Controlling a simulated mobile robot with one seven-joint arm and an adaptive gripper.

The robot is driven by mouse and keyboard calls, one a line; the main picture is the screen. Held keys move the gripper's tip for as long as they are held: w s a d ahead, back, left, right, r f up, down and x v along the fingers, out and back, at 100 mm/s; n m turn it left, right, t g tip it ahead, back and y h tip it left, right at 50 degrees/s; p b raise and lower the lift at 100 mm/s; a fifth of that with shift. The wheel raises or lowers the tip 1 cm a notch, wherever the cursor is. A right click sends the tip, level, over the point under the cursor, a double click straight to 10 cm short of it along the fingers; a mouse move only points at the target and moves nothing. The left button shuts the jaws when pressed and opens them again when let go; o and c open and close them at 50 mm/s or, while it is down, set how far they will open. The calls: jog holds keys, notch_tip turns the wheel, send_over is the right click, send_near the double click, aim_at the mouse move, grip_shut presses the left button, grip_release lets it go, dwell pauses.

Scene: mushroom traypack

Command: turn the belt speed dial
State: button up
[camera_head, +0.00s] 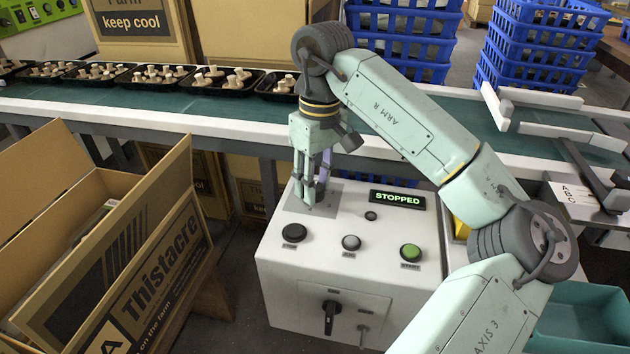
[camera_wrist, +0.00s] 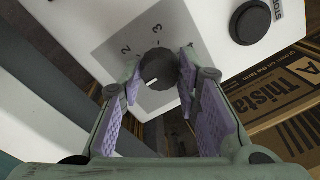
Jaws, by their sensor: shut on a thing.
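The belt speed dial (camera_wrist: 158,70) is a dark round knob with a white pointer line, on a grey plate (camera_wrist: 107,52) marked with numbers, 2 and 3 among them. In the wrist view my gripper (camera_wrist: 160,75) has its purple-padded fingers on both sides of the dial, shut on it. In the head view my gripper (camera_head: 317,200) points down onto the left rear of the white control box (camera_head: 285,270), and its fingers hide the dial there. A lit display (camera_head: 397,199) on the box reads STOPPED.
Black (camera_head: 294,233), grey (camera_head: 351,243) and green (camera_head: 410,251) buttons sit in front of the dial. A black rotary switch (camera_head: 331,316) is on the box front. The conveyor (camera_head: 170,105) carries mushroom trays behind. An open carton (camera_head: 150,270) stands left.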

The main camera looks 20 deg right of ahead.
jog(key=o, duration=1.2)
